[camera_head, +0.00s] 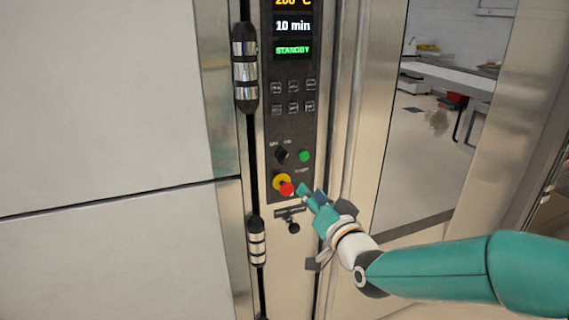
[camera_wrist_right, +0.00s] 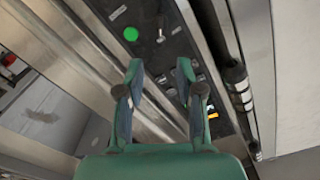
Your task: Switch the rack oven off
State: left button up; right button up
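The rack oven's control panel (camera_head: 291,120) shows a green STANDBY line (camera_head: 292,50) below "10 min". Low on it are a black OFF/ON rotary switch (camera_head: 281,154), a green button (camera_head: 304,156) and a red stop button (camera_head: 286,189) on a yellow base. My right gripper (camera_head: 303,191) is just right of the red button in the head view; whether it touches is unclear. In the right wrist view, my right gripper (camera_wrist_right: 160,75) has its fingers apart with nothing between them; the green button (camera_wrist_right: 130,34) lies beyond. My left gripper is out of view.
A dark latch or keyhole fitting (camera_head: 291,226) sits below the red button. A black and chrome vertical handle or hinge (camera_head: 245,70) stands left of the panel. Pale door panels (camera_head: 100,100) fill the left. An opening at right shows floor and a table.

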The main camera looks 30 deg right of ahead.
aim_at(285, 160)
jog(key=p+x, duration=0.5)
jog(key=x, duration=1.1)
jog(key=shift+w+r+p, duration=0.1)
jog(key=shift+w+p, duration=0.25)
